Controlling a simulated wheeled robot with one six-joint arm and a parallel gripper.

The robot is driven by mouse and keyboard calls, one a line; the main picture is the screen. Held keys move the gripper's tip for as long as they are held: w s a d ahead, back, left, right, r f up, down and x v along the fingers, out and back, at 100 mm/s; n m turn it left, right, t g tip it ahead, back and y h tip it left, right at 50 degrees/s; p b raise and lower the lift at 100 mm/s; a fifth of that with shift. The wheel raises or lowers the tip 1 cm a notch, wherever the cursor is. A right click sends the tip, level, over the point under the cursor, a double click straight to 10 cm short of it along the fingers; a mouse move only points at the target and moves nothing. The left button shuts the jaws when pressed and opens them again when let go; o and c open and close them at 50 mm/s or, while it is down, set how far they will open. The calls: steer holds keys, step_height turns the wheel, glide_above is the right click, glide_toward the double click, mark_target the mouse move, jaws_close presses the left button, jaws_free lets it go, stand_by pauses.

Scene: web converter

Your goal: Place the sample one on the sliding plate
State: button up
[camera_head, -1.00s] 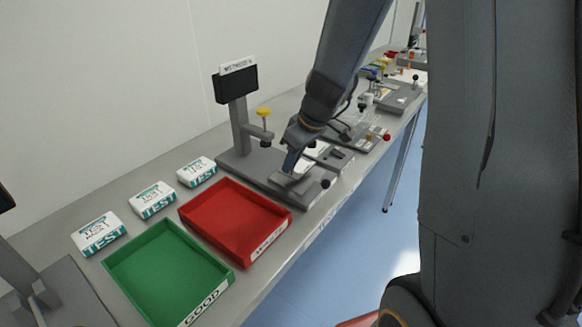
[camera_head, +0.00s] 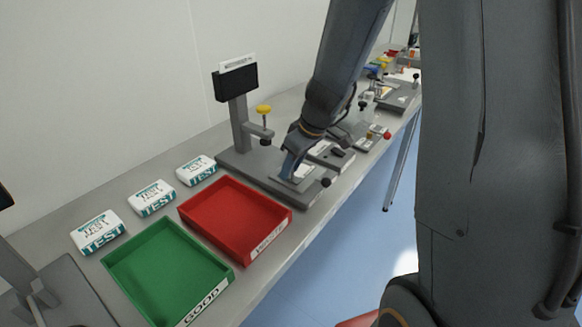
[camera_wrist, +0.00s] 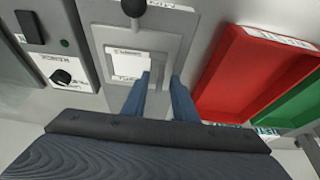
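A flat white sample (camera_wrist: 128,63) with dark print lies on the light grey sliding plate (camera_wrist: 167,42) in the wrist view. In the head view the plate (camera_head: 304,174) is at the front of the grey test stand, partly behind my gripper. My gripper (camera_head: 287,176) is just above the plate. In the wrist view my gripper (camera_wrist: 160,76) has its two blue fingers apart, with nothing seen between them. The left fingertip overlaps the sample's lower right corner in the picture; I cannot tell whether they touch.
A red tray (camera_head: 236,218) and a green tray (camera_head: 168,272) stand left of the stand. Several white TEST packs (camera_head: 152,198) lie behind them. The stand's column (camera_head: 238,125) carries a yellow knob (camera_head: 264,110) close to my arm. A black ball handle (camera_head: 326,182) sticks out at the front.

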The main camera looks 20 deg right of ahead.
steer(key=shift+r+p, duration=0.2)
steer(key=shift+p, duration=0.1)
steer(key=b+v, duration=0.2)
steer(key=v, duration=1)
steer(key=s+a+f+m+g+h, duration=0.2)
steer(key=s+f+m, duration=0.5)
steer(key=s+f, duration=0.3)
steer(key=s, duration=0.3)
steer(key=shift+s+a+f+h, duration=0.2)
steer(key=shift+s+a+h, duration=0.1)
steer(key=shift+a, duration=0.1)
steer(key=shift+f, duration=0.1)
steer(key=shift+d, duration=0.15)
